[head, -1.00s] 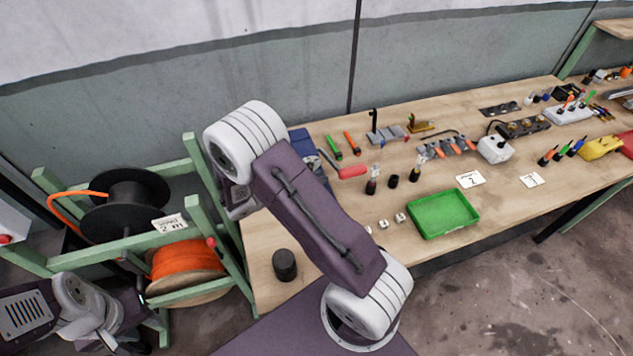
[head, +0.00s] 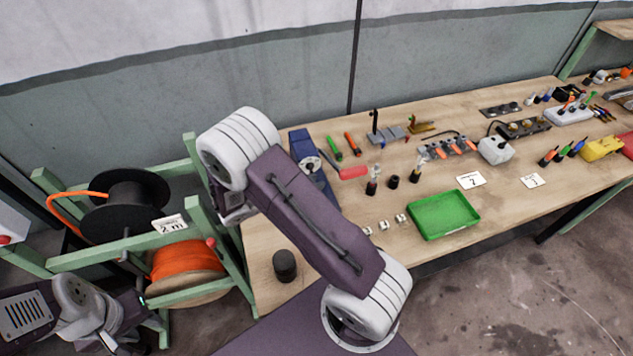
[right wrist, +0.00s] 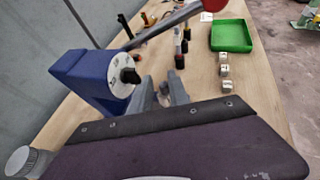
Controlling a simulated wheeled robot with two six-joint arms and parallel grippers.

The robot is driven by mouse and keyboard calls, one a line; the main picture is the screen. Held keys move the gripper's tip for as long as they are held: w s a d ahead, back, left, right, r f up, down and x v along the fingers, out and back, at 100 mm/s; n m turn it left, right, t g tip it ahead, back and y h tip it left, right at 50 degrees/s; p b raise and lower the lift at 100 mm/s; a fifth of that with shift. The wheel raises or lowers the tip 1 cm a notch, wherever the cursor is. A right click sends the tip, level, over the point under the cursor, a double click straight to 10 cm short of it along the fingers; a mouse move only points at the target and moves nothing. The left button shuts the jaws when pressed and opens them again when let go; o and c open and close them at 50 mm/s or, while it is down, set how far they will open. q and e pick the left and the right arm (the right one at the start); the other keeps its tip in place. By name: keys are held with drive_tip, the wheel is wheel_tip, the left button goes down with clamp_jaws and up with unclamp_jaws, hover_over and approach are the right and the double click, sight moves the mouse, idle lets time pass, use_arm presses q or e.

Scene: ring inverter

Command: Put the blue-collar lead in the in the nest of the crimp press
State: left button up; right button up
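The crimp press is the blue machine (head: 307,152) with a red-gripped lever at the table's left end. In the right wrist view the blue press (right wrist: 80,78) stands left of my right gripper (right wrist: 162,84), with its pale dial facing me. My right gripper's fingers are apart; a small pale thing shows between them, and I cannot tell whether it is held or behind. In the head view my own right arm hides that gripper. My left gripper (head: 122,343) is low at the left edge, its fingers unclear. I cannot make out the blue-collar lead.
A green tray (head: 443,214), small white blocks (head: 384,225) and dark bottles (head: 372,187) are right of the press. A black cylinder (head: 285,266) stands at the table's near left corner. A rack with a black reel (head: 125,195) and an orange reel (head: 185,262) is at left.

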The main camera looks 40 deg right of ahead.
drive_tip(key=w+b+v, duration=0.1)
drive_tip(key=v, duration=0.9)
drive_tip(key=s+a+f+m+y, duration=0.2)
drive_tip(key=s+m+y, duration=0.3)
drive_tip(key=m, duration=0.4)
drive_tip(key=s+a+f+m+y, duration=0.2)
drive_tip(key=s+m+y, duration=0.3)
drive_tip(key=m+y, duration=0.3)
drive_tip(key=shift+s+a+f+m, duration=0.25)
drive_tip(key=shift+m, duration=0.85)
